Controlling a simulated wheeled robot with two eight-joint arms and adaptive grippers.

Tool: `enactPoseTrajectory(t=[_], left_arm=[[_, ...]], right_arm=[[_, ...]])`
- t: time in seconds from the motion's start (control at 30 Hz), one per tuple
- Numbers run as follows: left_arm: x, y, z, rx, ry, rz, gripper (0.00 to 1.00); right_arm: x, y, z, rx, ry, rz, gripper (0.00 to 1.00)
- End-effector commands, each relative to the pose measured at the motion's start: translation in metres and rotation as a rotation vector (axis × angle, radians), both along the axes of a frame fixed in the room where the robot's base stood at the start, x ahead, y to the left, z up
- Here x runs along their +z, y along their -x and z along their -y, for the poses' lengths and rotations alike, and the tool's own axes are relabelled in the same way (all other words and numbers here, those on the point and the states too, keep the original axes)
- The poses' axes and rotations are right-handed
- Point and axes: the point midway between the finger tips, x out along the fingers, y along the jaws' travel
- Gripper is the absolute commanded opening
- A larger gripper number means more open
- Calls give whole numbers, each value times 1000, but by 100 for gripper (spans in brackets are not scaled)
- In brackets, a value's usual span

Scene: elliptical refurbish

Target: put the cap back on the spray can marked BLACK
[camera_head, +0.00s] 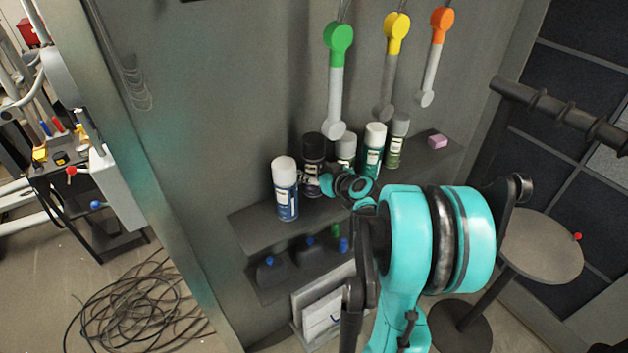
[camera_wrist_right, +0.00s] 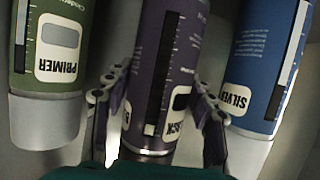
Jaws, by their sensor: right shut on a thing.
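The dark spray can (camera_head: 313,153) stands on the shelf in the head view, its top dark; I cannot tell whether that is a cap. In the right wrist view, upside down, the dark purplish can (camera_wrist_right: 168,62) carries a label ending in "CK", partly hidden. A metallic rim shows at its lower picture edge; beyond it my gripper hides the view. My right gripper (camera_head: 312,181) is shut on this can, and its fingers (camera_wrist_right: 160,98) lie on both sides of the body. I see no loose cap. My left gripper is not in view.
The blue SILVER can (camera_head: 285,199) stands close at the left with a white cap. A green PRIMER can (camera_wrist_right: 50,45) also flanks it in the wrist view. More capped cans (camera_head: 374,150) and a pink block (camera_head: 437,142) share the shelf (camera_head: 262,232).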

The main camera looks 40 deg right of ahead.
Motion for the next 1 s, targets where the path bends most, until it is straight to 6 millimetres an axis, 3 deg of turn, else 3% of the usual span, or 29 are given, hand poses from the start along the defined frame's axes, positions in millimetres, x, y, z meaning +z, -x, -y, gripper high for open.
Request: enactPoseTrajectory(t=[0.03, 0.17, 0.57, 0.6, 0.63, 1.0], left_arm=[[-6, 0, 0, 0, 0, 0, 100], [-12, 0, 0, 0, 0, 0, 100], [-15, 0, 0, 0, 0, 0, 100], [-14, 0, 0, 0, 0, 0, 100], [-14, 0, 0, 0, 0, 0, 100], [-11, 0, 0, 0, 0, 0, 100]], right_arm=[[-13, 1, 0, 0, 0, -1, 14], [-32, 2, 0, -1, 0, 0, 14], [-38, 2, 0, 0, 0, 0, 14], [-37, 2, 0, 0, 0, -1, 65], [-37, 2, 0, 0, 0, -1, 73], [-34, 2, 0, 0, 0, -1, 76]])
